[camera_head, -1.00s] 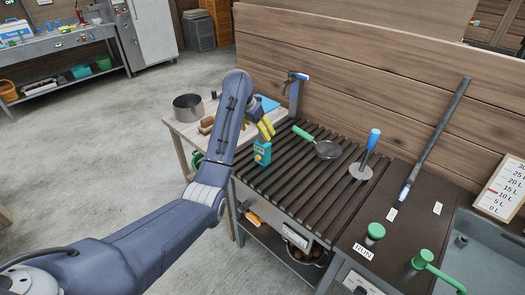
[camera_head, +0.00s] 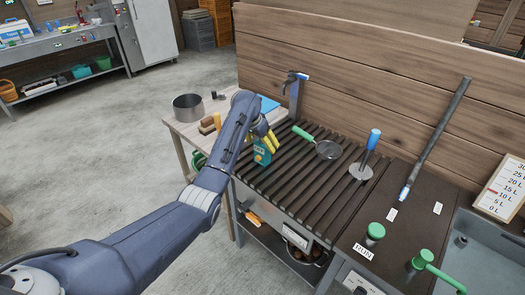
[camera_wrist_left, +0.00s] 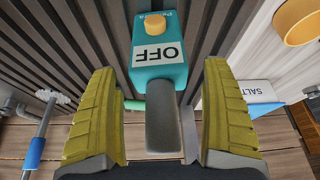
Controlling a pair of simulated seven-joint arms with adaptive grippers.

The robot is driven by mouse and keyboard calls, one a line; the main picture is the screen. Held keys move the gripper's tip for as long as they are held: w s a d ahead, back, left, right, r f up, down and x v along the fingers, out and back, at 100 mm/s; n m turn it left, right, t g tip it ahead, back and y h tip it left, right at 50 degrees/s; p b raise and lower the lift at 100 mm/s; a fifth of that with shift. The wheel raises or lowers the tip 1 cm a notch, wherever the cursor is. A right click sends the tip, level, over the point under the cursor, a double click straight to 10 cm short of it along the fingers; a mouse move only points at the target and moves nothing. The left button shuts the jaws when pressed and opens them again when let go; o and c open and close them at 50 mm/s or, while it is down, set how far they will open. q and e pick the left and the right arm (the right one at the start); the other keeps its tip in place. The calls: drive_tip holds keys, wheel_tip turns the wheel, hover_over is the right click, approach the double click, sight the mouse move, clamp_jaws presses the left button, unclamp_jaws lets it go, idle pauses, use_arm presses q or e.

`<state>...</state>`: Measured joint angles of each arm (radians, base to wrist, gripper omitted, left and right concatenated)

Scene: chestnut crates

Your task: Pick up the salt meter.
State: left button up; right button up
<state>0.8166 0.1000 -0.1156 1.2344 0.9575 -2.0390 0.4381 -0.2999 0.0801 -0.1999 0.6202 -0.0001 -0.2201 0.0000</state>
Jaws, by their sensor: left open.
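The salt meter appears to be the teal device (camera_head: 262,157) standing at the left end of the dark slatted rack. In the left wrist view, the teal device (camera_wrist_left: 160,62) has an orange button, a white OFF label and a grey stem running down between my fingers. My left gripper (camera_head: 269,140) is right at the device, with its yellow fingers partly covering its top in the head view. In the left wrist view, my left gripper (camera_wrist_left: 158,70) is open, one finger on each side of the stem and lower body, with visible gaps. My right gripper is out of view.
A steel pot (camera_head: 188,107) stands on the side table behind my arm. A wooden wall (camera_head: 370,65) rises behind. A SALT label (camera_wrist_left: 258,92) shows beside my finger.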

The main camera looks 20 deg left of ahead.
use_arm(q)
drive_tip(key=shift+f, duration=0.1)
drive_tip(key=shift+c, duration=0.2)
drive_tip(key=c, duration=1.4)
drive_tip(key=shift+o, duration=0.2)
